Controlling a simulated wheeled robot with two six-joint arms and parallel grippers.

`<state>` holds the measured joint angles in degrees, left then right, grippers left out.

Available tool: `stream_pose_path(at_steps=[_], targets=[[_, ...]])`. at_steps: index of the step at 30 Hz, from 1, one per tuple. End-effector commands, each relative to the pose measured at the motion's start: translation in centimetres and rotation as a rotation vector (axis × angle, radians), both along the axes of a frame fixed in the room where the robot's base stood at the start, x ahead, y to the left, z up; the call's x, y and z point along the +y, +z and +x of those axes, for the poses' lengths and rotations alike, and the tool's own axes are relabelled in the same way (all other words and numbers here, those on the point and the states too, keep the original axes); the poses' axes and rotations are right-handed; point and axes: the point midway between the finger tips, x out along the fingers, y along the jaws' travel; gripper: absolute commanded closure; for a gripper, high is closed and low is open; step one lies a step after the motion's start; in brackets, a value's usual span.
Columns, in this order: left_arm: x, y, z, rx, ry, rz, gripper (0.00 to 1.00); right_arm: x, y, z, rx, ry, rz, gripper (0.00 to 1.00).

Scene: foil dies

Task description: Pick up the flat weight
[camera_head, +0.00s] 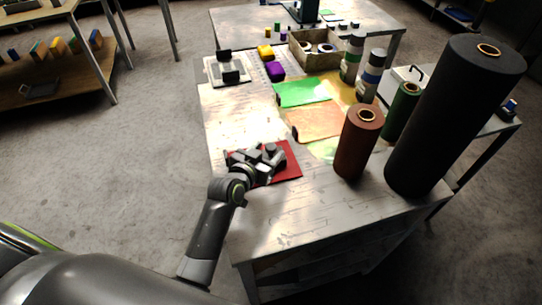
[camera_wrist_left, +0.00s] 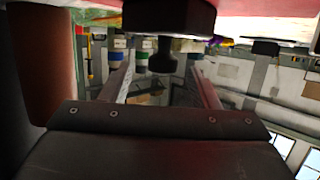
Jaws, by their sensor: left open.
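The flat weight (camera_wrist_left: 168,18), a dark block with a knob, shows at the top of the left wrist view, which looks upside down. Its knob points down in that picture, toward the space between my fingers. My left gripper (camera_head: 268,154) is low over the red mat (camera_head: 287,172) on the workbench. In the left wrist view my left gripper (camera_wrist_left: 163,76) is open, its fingers apart to either side of the knob, with nothing clamped. In the head view the gripper covers most of the spot, so I cannot make out the weight clearly. My right gripper is not in view.
A brown roll (camera_head: 358,143), a green roll (camera_head: 401,112) and a tall black roll (camera_head: 452,115) stand to the right. Green foil (camera_head: 303,92) and orange foil (camera_head: 315,121) lie behind the mat. A wooden box (camera_head: 317,59) stands farther back. The bench's front is clear.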

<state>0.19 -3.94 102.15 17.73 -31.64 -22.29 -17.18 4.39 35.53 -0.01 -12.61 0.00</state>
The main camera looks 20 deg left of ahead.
Motion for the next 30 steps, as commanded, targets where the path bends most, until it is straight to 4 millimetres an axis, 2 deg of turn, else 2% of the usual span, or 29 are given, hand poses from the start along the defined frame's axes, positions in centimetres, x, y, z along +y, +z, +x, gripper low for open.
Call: stream_pose_path(at_steps=[13,25,30], targets=[[-0.5,-1.1,4.2,0.002,-0.001,0.000,0.45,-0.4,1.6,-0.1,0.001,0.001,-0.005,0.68],[-0.6,-1.4,4.9,0.001,0.000,0.000,0.45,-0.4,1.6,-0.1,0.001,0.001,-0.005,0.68],[-0.6,-1.4,4.9,0.001,0.000,0.000,0.67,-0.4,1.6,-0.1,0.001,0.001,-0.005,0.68]])
